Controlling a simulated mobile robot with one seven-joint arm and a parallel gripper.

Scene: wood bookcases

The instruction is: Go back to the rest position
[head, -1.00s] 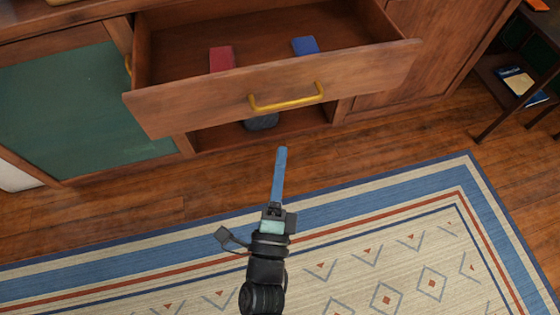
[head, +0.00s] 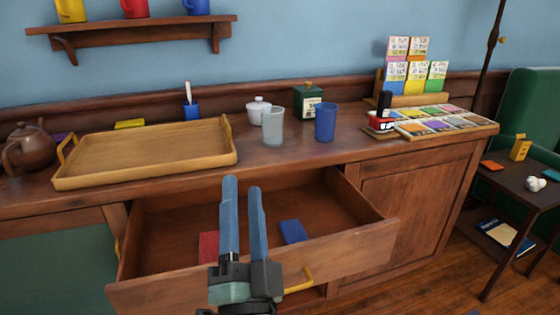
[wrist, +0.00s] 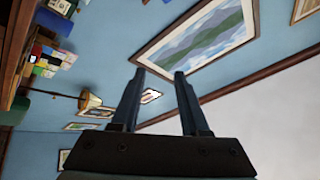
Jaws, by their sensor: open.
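My gripper (head: 243,185) is open and empty in the head view, its two blue fingers pointing up in front of the open drawer (head: 350,252). Its fingers overlap the drawer in the picture; I cannot tell the exact gap. In the wrist view the open fingers (wrist: 160,75) point toward the wall and a framed picture (wrist: 197,35), with nothing between them. A red thing (head: 208,247) and a blue thing (head: 293,231) lie in the drawer. The red one is partly hidden by the fingers.
On the sideboard stand a wooden tray (head: 66,183), a brown teapot (head: 28,150), a clear cup (head: 273,127), a blue cup (head: 325,122) and a card rack (head: 408,101). The open drawer juts out. A small dark table (head: 520,190) stands at right.

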